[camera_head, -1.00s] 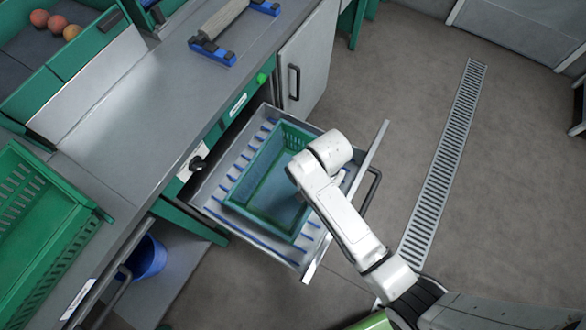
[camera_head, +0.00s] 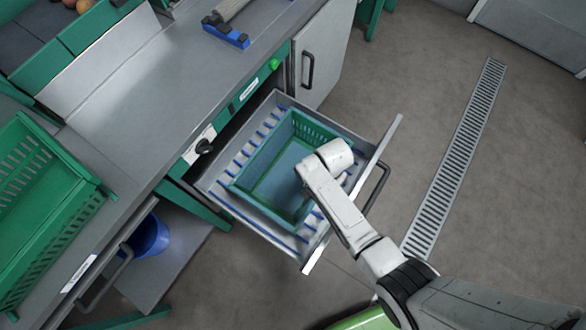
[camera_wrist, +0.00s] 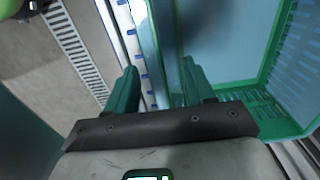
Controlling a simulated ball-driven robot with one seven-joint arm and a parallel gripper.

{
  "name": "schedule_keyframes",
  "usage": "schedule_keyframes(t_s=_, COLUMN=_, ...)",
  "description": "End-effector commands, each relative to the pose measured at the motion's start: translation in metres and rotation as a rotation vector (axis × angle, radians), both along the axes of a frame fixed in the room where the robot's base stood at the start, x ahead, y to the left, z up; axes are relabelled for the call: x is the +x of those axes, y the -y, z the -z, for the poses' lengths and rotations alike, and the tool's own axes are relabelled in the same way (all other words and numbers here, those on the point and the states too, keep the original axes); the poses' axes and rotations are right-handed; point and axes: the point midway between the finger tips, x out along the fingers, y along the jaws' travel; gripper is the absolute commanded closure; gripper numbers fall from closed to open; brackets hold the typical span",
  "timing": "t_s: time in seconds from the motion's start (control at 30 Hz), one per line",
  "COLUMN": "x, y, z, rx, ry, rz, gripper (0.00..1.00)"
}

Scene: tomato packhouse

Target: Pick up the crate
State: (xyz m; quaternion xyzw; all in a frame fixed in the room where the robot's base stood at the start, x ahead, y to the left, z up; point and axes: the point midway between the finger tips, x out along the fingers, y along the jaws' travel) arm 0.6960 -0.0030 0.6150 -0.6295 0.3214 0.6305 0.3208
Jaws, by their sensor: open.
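The green crate (camera_head: 314,128) sits in a pulled-out drawer (camera_head: 383,145) below the counter. It looks empty, with slots in its far wall. My arm's end is over its right side and hides part of it and my gripper in the head view. In the wrist view my gripper (camera_wrist: 160,77) is open. One green finger is on the drawer side and the other overlaps the crate's inside. A long side wall of the crate (camera_wrist: 283,45) runs at the right, and the near wall shows between the fingers. I cannot tell whether the fingers touch it.
Another green crate (camera_head: 88,190) stands on the counter (camera_head: 130,115) at left. A blue bucket (camera_head: 150,238) is below it. A blue-ended rack (camera_head: 226,32) is at the top. A floor grate (camera_head: 455,160) crosses open floor at right.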

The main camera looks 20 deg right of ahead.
Motion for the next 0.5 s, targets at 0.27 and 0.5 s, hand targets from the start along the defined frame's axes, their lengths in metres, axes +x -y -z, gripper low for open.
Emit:
schedule_keyframes(t_s=0.27, x=0.0007, y=-0.0001, z=0.0066, rx=0.000, ry=0.002, rz=0.000, gripper=0.47)
schedule_keyframes(t_s=0.5, x=0.0005, y=0.0000, z=0.0065, rx=0.000, ry=0.002, rz=0.000, gripper=0.63)
